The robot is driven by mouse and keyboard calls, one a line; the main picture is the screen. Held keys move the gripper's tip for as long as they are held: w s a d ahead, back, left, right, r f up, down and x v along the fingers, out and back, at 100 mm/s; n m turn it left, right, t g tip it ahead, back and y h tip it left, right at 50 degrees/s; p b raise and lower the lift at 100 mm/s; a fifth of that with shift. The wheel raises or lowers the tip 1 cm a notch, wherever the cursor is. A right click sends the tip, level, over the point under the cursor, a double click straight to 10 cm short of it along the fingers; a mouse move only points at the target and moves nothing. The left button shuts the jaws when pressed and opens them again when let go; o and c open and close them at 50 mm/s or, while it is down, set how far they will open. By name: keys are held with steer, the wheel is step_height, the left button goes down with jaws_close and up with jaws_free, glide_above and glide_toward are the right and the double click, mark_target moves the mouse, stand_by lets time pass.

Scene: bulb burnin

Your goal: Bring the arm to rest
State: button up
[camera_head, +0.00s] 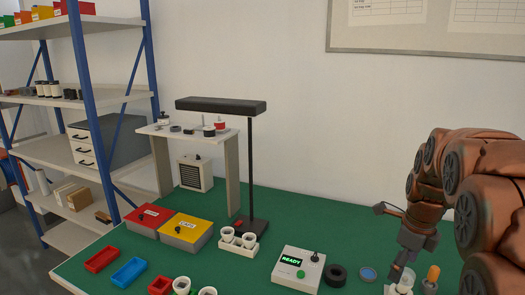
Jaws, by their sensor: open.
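My arm curves in from the right side of the camera_head view. My gripper (402,262) points down over the front right of the green bench. A pale, whitish object (404,280) stands right below it, close to the fingers; I cannot tell whether they touch it. The jaws are open, though the fingers are small and partly dark against the bench. An orange-topped item (432,276) stands just right of the gripper.
A tester box (298,268) showing READY, a black ring (336,275) and a blue disc (368,273) lie left of the gripper. A black lamp (250,170), red box (148,219), yellow box (186,230) and cup holder (238,246) stand farther left.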

steer(key=s+a+f+n+g, duration=0.1)
steer(key=s+a+n, duration=0.4)
steer(key=s+n, duration=0.4)
steer(key=s+a+f+n, duration=0.2)
steer(key=s+a+n, duration=0.3)
steer(key=s+n, duration=0.4)
steer(key=s+a+f+n+g, duration=0.1)
steer(key=s+a+n, duration=0.4)
steer(key=s+n, duration=0.5)
steer(key=shift+s+f+g, duration=0.3)
steer(key=shift+s, duration=0.05)
